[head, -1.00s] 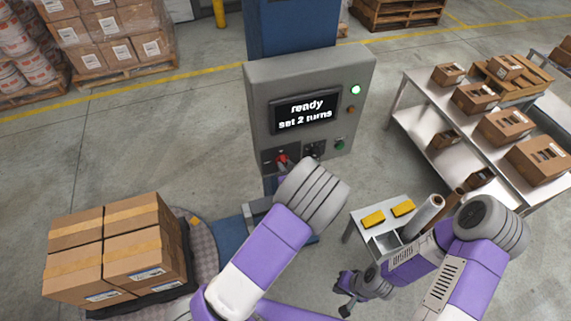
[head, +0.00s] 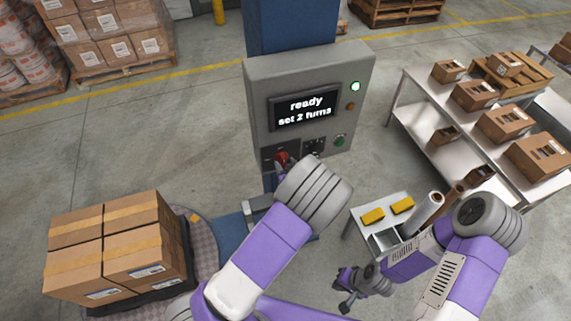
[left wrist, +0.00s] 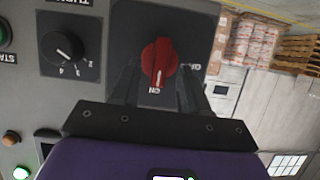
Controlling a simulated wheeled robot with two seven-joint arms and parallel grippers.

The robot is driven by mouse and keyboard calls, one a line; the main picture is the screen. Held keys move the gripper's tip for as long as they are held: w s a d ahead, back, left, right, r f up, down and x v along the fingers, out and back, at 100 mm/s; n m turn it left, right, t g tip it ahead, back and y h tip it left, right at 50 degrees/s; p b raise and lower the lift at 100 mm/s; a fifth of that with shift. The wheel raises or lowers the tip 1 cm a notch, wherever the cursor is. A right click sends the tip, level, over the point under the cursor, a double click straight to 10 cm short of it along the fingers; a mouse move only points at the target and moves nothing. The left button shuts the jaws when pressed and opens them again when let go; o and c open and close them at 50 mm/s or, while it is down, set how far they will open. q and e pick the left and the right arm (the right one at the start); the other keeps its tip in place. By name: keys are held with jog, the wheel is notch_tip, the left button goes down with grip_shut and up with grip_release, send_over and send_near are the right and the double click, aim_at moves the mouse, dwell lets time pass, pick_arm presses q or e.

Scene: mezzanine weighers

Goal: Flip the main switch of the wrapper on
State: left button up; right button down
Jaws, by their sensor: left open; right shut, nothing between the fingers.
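The wrapper's grey control box (head: 357,75) stands on a blue column, its screen (head: 304,110) reading "ready" and "set 2 turns". The red main switch (head: 281,157) is at its lower left. In the left wrist view, the red switch (left wrist: 159,62) has its white mark pointing down to the "ON" label, with "OFF" to the right. My left gripper (left wrist: 158,92) is open, with one finger on each side of the switch; I cannot tell whether they touch it. My right gripper (head: 345,306) is shut and empty, low and away from the box.
A lit green lamp (head: 355,86) is on the box. A turns dial (left wrist: 63,53) sits beside the switch. Stacked cartons (head: 135,235) stand on the turntable at left. A small table (head: 363,231) and a bench (head: 420,102) with boxes are at right.

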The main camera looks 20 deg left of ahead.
pick_arm(q)
jog(key=v, duration=0.6)
jog(key=shift+s+d, duration=0.2)
jog(key=shift+d, duration=0.05)
jog(key=shift+r, duration=0.1)
jog(key=s+a+f+m+g+h+b, duration=0.1)
jog(key=s+f+g+h+b, duration=0.25)
jog(key=f, duration=0.95)
jog(key=s+a+f+m+g+h+b, duration=0.2)
jog(key=s+f+b, duration=0.3)
jog(key=f, duration=0.7)
jog(key=s+d+f+g+h+b, duration=0.2)
jog(key=s+f+h+b, duration=0.1)
jog(key=s+f, duration=0.2)
jog(key=s+d+f+m+g+h+b, duration=0.1)
jog(key=s+d+f+g+h+b, duration=0.2)
jog(key=s, duration=0.6)
notch_tip(320, 180, down, 2)
jog(key=shift+f+b, duration=0.15)
jog(key=shift+b, duration=0.15)
